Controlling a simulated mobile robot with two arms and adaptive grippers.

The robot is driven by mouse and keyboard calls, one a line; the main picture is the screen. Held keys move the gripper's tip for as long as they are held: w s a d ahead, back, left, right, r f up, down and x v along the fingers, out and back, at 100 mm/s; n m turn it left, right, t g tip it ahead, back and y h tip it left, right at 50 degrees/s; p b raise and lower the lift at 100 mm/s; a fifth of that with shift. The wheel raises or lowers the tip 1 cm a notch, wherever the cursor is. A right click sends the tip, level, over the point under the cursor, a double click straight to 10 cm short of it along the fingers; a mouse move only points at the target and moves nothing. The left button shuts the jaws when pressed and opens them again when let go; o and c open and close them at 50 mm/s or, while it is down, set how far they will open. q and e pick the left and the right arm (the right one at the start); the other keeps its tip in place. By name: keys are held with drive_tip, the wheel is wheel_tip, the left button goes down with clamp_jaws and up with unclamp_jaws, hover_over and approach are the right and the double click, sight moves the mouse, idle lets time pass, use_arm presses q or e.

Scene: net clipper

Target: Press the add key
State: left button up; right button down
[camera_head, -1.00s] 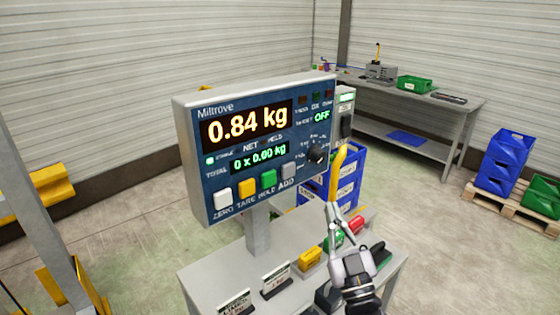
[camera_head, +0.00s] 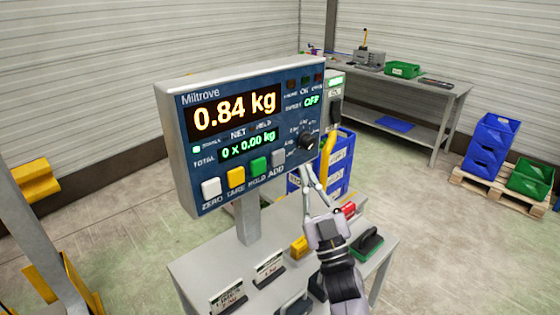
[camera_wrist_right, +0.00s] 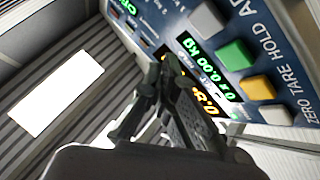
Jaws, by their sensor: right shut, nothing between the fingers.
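The weighing indicator panel (camera_head: 184,158) stands on a post and reads 0.84 kg net, with 0 x 0.00 kg as the total. The grey ADD key (camera_head: 278,160) is the rightmost of its lower key row, beside the green HOLD key (camera_head: 259,166). The ADD key also shows at the top of the right wrist view (camera_wrist_right: 207,20). My right gripper (camera_head: 307,170) is shut and empty, its tips to the right of the ADD key near the panel's lower right. I cannot tell whether they touch the panel. My left gripper is out of view.
A selector knob (camera_head: 306,142) sits just above my right fingertips. Below is a grey bench (camera_head: 200,270) with small label signs (camera_head: 268,268) and a green-and-black item (camera_head: 367,243). Blue crates (camera_head: 335,180) stand behind the panel.

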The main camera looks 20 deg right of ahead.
sight(278, 158)
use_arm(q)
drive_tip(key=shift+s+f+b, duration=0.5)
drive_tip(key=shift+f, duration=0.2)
use_arm(e)
drive_tip(key=shift+w+a, duration=0.3)
drive_tip(key=shift+w, duration=0.45)
drive_tip(key=shift+w+a, duration=0.25)
drive_tip(key=shift+w, duration=0.55)
drive_tip(key=shift+w+a, duration=0.3)
drive_tip(key=shift+w, duration=0.45)
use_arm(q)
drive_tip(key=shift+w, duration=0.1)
use_arm(e)
drive_tip(key=shift+w, duration=0.1)
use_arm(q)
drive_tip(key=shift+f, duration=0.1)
use_arm(e)
drive_tip(key=shift+w+a, duration=0.1)
drive_tip(key=shift+w, duration=0.2)
